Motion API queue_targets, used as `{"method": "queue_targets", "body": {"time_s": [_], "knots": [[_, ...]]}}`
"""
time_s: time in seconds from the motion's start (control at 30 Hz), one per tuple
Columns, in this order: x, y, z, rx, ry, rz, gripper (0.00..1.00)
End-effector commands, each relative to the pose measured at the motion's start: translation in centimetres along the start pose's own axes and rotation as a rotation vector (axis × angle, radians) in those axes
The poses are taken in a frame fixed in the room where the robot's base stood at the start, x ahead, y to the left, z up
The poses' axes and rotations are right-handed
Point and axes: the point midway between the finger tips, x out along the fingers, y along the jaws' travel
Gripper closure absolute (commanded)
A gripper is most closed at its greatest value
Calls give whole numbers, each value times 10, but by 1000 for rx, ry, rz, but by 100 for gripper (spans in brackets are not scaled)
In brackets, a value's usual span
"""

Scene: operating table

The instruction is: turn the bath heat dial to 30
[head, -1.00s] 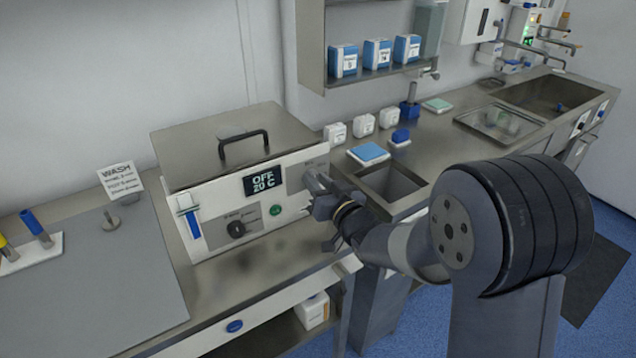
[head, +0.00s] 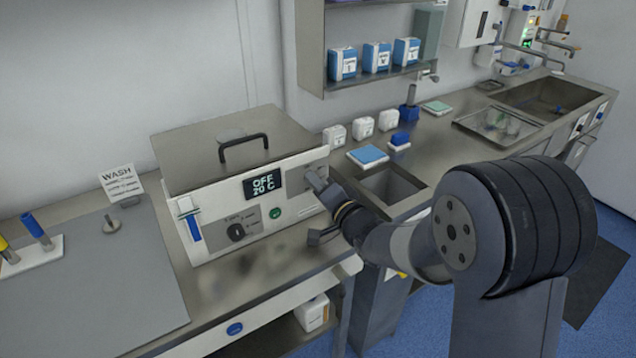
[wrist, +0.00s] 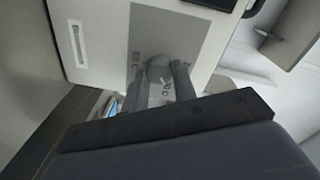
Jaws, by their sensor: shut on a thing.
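The water bath (head: 225,160) is a steel-lidded box with a white front. Its display (head: 264,184) reads OFF 20 C. My gripper (head: 318,180) is at the right end of the front panel. In the wrist view, a round grey dial (wrist: 158,69) sits on a grey plate between the two fingers of my gripper (wrist: 160,77), which are shut on it. In the head view my gripper hides that dial, and its setting cannot be read. A second, dark dial (head: 236,231) and a green button (head: 276,213) are further left on the panel.
The steel counter (head: 235,285) in front of the bath is clear. A small sink (head: 392,187) lies right of my gripper. A blue-topped box (head: 367,156) and white bottles stand behind it. A WASH sign (head: 120,181) stands at the left.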

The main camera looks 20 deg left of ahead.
Motion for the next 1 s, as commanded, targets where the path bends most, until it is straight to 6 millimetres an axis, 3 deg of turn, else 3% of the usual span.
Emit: {"method": "queue_targets", "body": {"time_s": [0.33,0.87,0.9,1.0], "knots": [[0,0,-1,141,-7,2,97],[0,0,0,165,-8,2,97],[0,0,0,165,-8,2,73],[0,0,0,165,-8,2,65]]}}
